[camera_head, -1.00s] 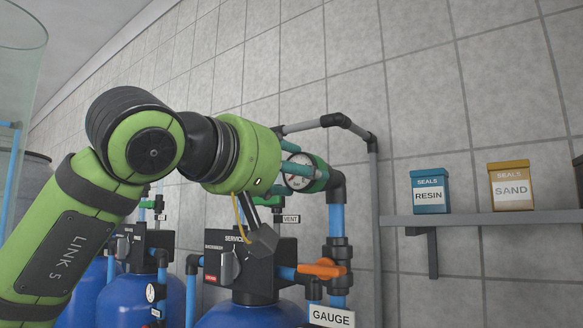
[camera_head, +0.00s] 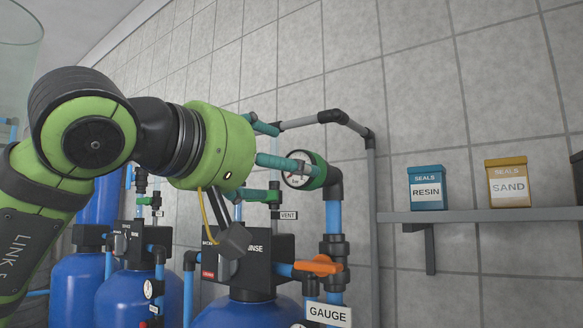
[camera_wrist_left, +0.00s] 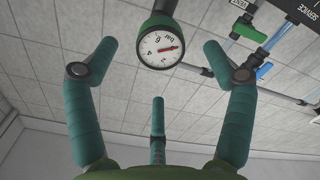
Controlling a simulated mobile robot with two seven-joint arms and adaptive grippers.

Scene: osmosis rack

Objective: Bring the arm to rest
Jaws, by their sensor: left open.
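My left arm comes in from the left in the head view. Its gripper (camera_head: 288,150) has teal fingers spread open, with nothing between them that I can see held. The tip of one finger overlaps the round pressure gauge (camera_head: 299,180) in that view. In the left wrist view the open fingers (camera_wrist_left: 160,62) stand on both sides of the picture, with a third finger lower in the middle. The white gauge dial with its red needle (camera_wrist_left: 161,48) shows beyond them, apparently apart. My right gripper is not in view.
Blue tanks (camera_head: 75,287) with black valve heads (camera_head: 265,262) stand below the arm. Grey pipe (camera_head: 300,122) and an orange valve handle (camera_head: 318,265) are near the gripper.

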